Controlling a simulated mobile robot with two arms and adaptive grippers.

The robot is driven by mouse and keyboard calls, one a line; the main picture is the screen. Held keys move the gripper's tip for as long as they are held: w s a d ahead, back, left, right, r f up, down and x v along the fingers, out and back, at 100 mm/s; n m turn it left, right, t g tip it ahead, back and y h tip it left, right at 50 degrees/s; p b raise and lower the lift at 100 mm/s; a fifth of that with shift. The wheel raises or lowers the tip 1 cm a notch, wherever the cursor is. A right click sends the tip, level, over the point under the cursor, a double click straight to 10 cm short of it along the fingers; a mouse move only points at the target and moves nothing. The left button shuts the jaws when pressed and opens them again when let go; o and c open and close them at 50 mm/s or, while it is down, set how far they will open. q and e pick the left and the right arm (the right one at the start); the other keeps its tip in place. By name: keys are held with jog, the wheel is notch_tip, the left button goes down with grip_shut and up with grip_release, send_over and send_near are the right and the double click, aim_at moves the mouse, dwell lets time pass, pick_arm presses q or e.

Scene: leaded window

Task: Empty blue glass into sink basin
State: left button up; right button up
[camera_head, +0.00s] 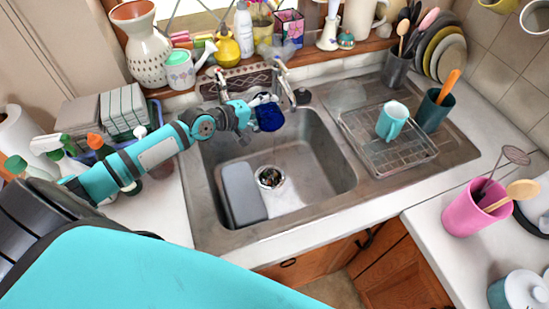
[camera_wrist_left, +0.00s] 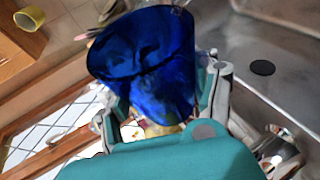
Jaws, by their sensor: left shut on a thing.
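The blue glass (camera_head: 269,117) is held over the back of the sink basin (camera_head: 325,158), near the faucet. My left gripper (camera_head: 258,107) is shut on the blue glass. In the left wrist view the blue glass (camera_wrist_left: 150,62) sits between the two fingers and looks dark blue and see-through. I cannot tell what is inside it. The basin is grey metal, with a drain strainer (camera_head: 270,178) holding small bits. My right gripper is not in view.
A grey tub (camera_head: 243,192) lies on the basin's left side. The faucet (camera_head: 285,80) rises just behind the glass. The basin's middle and right are clear.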

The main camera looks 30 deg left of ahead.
pick_arm(q)
jog(key=shift+s+d+f+m+t, duration=0.15)
jog(key=shift+f+m+t, duration=0.1)
jog(key=shift+m+t, duration=0.15)
dwell(0.4)
